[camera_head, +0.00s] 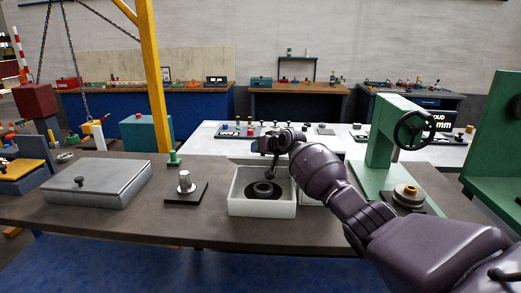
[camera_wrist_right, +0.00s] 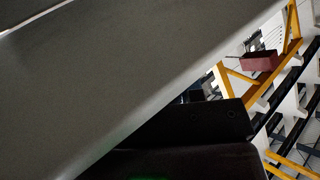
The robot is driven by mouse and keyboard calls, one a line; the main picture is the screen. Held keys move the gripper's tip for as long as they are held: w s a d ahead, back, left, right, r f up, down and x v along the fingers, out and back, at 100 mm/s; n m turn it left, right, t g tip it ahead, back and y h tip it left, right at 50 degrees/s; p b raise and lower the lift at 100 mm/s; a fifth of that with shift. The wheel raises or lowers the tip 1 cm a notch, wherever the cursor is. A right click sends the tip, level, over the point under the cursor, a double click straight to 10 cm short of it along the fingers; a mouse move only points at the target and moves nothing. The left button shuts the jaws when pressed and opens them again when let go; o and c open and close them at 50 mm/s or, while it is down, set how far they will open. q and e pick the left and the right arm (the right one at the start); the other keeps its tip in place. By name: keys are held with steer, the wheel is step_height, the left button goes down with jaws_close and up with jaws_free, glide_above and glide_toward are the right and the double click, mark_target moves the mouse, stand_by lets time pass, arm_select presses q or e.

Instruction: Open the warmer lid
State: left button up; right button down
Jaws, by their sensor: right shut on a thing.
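A flat grey box with a lid and a dark knob (camera_head: 80,181) sits at the left of the brown bench; I take it for the warmer (camera_head: 100,190). Its lid looks shut. My right gripper (camera_head: 268,158) is far to its right, above a white open tray (camera_head: 262,209) with a black ring (camera_head: 264,189) in it. The gripper is shut on a dark thing, mostly hidden, that I cannot identify. In the right wrist view a grey surface (camera_wrist_right: 110,75) fills much of the picture, with a black gripper part (camera_wrist_right: 205,125) below. My left gripper is not in view.
A dark plate with a metal peg (camera_head: 185,184) stands between the grey box and the tray. A green press with a handwheel (camera_head: 385,145) stands at the right. A yellow post (camera_head: 153,75) rises behind the bench. The bench front is clear.

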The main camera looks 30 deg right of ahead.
steer(key=c, duration=0.7)
jaws_free()
steer(key=shift+c, duration=0.2)
steer(key=v, duration=1)
steer(key=shift+s+r, duration=0.15)
steer(key=shift+s, duration=0.2)
steer(key=shift+r, duration=0.1)
